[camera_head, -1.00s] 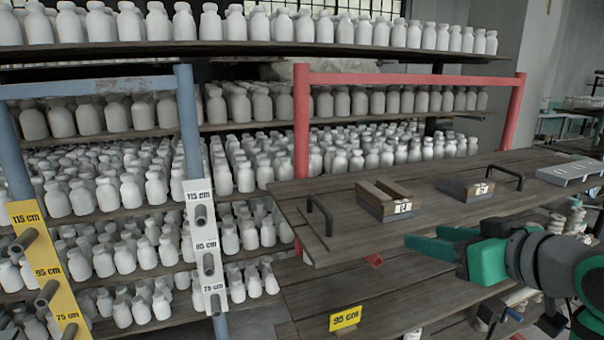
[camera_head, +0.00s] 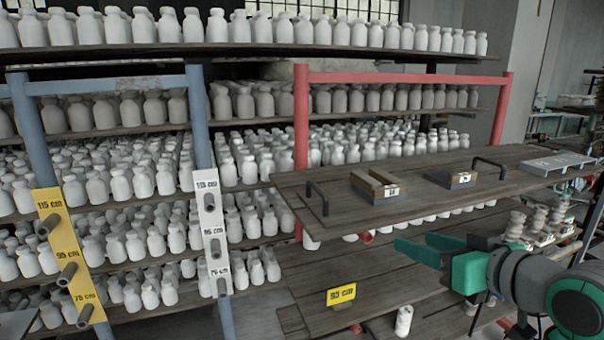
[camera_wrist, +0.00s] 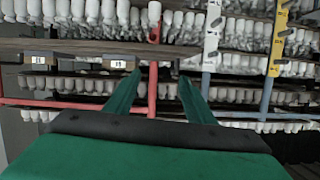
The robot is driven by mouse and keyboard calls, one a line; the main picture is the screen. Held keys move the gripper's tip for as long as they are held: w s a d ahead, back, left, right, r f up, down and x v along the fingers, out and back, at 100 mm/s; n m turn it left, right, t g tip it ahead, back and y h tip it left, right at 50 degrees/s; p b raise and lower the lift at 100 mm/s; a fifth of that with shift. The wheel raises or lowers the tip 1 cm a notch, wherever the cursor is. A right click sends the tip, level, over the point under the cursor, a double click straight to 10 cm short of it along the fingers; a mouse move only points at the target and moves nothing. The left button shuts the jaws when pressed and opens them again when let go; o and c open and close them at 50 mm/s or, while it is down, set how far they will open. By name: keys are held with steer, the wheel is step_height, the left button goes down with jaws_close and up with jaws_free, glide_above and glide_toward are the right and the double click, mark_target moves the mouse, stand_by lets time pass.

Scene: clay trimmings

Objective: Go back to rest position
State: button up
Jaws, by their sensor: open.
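My gripper (camera_head: 420,248) is in the right half of the head view, with green fingers pointing left. It is in front of the wooden shelf unit, below the level of its top board (camera_head: 345,208). The wrist view also shows my gripper (camera_wrist: 158,75), its two green fingers spread apart with nothing between them. The fingers appear clear of the boards and bottles.
Racks of white bottles (camera_head: 140,180) fill the left and back. A wooden block (camera_head: 375,184) and a dark block (camera_head: 450,178) lie on the top board, beside black handles (camera_head: 318,198).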

steer(key=w+a+f+m+t, duration=0.2)
steer(key=w+a+f+m, duration=0.15)
steer(key=f, duration=0.65)
steer(key=s+a+f+m+h, duration=0.1)
steer(key=s+a+f+m, duration=0.15)
steer(key=f, duration=0.55)
steer(key=s+a+f+m+t+h, duration=0.15)
steer(key=a+f, duration=0.25)
steer(key=f, duration=0.5)
steer(key=s+a+f+m+h, duration=0.1)
steer(key=a+f+m+h, duration=0.15)
steer(key=f, duration=0.55)
steer(key=s+a+f+n+g+h, duration=0.1)
steer(key=s+a+f, duration=0.2)
steer(key=s+f, duration=0.35)
steer(key=s+a+f+h, duration=0.1)
steer(key=s+a+f, duration=0.25)
steer(key=s, duration=0.65)
steer(key=s+a+n+y, duration=0.1)
steer(key=s+n, duration=0.1)
steer(key=s, duration=0.8)
steer(key=s+a+r+n, duration=0.1)
steer(key=s+a+n, duration=0.1)
steer(key=s, duration=0.8)
steer(key=shift+a+r+n+y, duration=0.15)
steer(key=shift+r+n+y, duration=0.2)
steer(key=shift+n, duration=0.45)
